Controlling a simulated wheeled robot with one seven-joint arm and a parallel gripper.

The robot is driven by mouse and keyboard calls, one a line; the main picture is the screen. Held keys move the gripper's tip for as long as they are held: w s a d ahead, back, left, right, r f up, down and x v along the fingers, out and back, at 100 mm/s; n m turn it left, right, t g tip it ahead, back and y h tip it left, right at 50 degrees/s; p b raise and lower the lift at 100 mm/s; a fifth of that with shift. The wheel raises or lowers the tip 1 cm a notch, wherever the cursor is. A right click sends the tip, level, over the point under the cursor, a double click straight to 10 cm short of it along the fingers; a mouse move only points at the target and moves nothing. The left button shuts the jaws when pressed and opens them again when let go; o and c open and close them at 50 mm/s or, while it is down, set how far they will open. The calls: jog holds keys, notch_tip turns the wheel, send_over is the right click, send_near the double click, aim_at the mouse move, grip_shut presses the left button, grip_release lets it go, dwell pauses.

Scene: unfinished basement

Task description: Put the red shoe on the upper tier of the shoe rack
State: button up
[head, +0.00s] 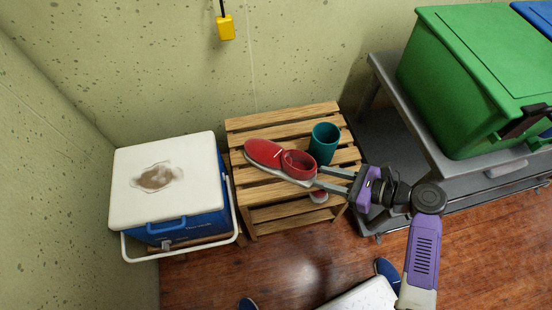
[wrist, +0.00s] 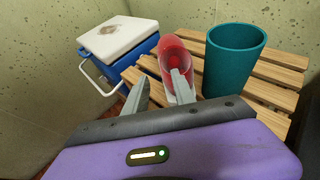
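The red shoe (head: 263,152), with a pale sole, is on the upper tier of the wooden slatted shoe rack (head: 282,108), toe toward the back left and heel toward my gripper. It also shows in the wrist view (wrist: 174,45). My gripper (head: 318,175) is at the heel end, with its fingers apart. In the wrist view, the right finger overlaps the shoe's opening and the left finger is left of the shoe. I cannot tell whether either finger touches it. Part of the heel is hidden by the right finger.
A teal cup (head: 324,143) stands on the upper tier, close right of the shoe. A blue and white cooler (head: 190,190) is left of the rack. A grey table (head: 420,115) with a green bin (head: 480,80) is at right. A pale, reddish item (head: 318,197) shows below the upper tier.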

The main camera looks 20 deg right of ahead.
jog(key=b, duration=0.1)
send_over(300, 183)
jog(key=shift+w+f, duration=0.1)
jog(key=shift+f, duration=1.4)
grip_shut()
jog(key=shift+f, duration=0.25)
